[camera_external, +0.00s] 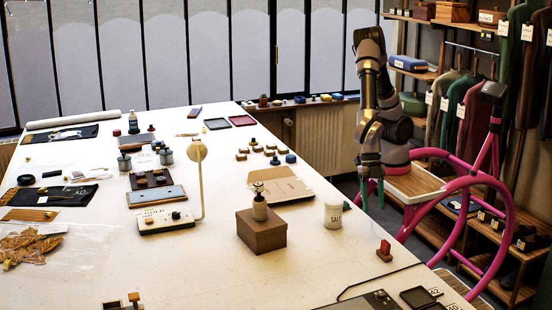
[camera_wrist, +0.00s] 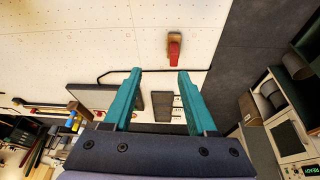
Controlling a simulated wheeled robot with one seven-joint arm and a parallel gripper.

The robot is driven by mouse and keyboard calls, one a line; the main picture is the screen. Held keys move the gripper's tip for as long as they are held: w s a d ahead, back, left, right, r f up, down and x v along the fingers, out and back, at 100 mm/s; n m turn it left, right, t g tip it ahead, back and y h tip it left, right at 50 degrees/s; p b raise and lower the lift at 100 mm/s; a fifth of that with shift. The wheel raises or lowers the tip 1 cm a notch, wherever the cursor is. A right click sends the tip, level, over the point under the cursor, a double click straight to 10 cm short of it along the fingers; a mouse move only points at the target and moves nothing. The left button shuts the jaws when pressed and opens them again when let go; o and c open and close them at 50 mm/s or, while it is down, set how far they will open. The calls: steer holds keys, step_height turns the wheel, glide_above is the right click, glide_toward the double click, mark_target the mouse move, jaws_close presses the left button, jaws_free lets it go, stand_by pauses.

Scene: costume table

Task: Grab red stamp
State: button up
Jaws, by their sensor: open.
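The red stamp (camera_external: 384,247) stands upright near the right edge of the white table, a small red block on a brown base. In the wrist view the red stamp (camera_wrist: 174,47) lies ahead of the fingertips, a little right of the midline between them. My gripper (camera_external: 371,196) points down with teal fingers, higher than the stamp and near the table's right edge. In the wrist view my gripper (camera_wrist: 159,73) is open, with nothing between its fingers. It is apart from the stamp.
A white salt jar (camera_external: 333,213) stands left of the stamp. A black cable (camera_external: 370,283) and small dark trays (camera_external: 418,297) lie in front. Bare table surrounds the stamp. A pink tubular frame (camera_external: 512,215) is right of the table.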

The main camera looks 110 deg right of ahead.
steer(key=s+a+f+n, duration=0.1)
steer(key=s+a+f, duration=0.1)
steer(key=a, duration=0.1)
glide_above(386, 242)
steer(key=d, duration=0.1)
steer(key=shift+g, duration=0.3)
steer(key=f, duration=0.4)
steer(key=shift+w+d+f, duration=0.2)
steer(key=shift+w+f, duration=0.05)
steer(key=shift+w, duration=0.05)
steer(key=shift+s+d+x, duration=0.1)
steer(key=shift+s+x, duration=0.05)
steer(key=shift+x, duration=1.35)
steer(key=shift+s+d+x, duration=0.1)
steer(key=shift+d+x, duration=0.05)
steer(key=shift+x, duration=1.35)
steer(key=shift+f, duration=0.1)
jaws_close()
